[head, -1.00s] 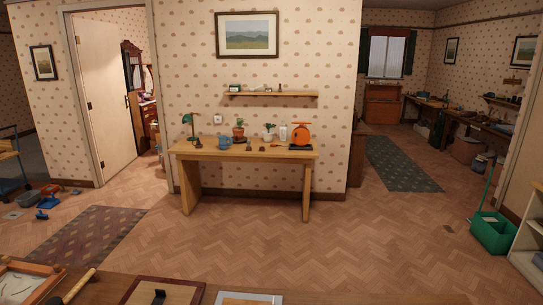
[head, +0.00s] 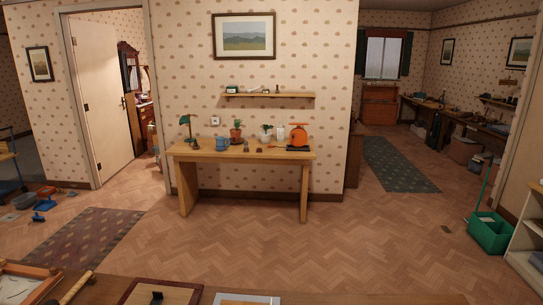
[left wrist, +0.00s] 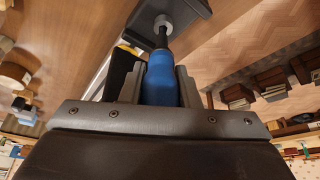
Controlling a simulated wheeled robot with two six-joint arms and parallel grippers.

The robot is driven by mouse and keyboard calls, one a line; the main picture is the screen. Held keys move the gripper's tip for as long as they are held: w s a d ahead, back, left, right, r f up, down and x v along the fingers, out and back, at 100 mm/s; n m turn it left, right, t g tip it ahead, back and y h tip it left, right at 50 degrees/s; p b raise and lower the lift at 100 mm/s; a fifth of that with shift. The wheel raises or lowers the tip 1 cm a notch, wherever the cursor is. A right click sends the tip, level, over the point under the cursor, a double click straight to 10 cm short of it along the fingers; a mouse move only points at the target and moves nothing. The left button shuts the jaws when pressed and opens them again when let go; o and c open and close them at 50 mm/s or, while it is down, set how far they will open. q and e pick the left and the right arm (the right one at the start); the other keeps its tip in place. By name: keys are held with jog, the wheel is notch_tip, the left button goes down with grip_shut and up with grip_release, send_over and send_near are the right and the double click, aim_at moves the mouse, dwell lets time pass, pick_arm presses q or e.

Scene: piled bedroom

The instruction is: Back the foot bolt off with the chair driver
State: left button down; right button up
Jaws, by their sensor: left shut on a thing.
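In the left wrist view, my left gripper (left wrist: 158,70) is shut on the blue handle of the driver (left wrist: 162,82). Its dark shaft points away from the gripper to a round grey piece (left wrist: 163,22), perhaps the foot bolt, at a dark grey part (left wrist: 190,9). The shaft end meets or overlaps the round piece. I cannot tell whether it is seated in it. Neither gripper shows in the head view, and my right gripper is in no view. I cannot make out a whole chair.
In the head view a wooden surface (head: 105,290) fills the near edge, with a framed board (head: 160,292) and a tray (head: 30,278) on it. Beyond is open parquet floor. A wooden table (head: 245,152) stands against the wall; a green bin (head: 490,235) stands right.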

pick_arm(q)
jog(key=shift+r, duration=0.15)
jog(key=shift+r, duration=5.4)
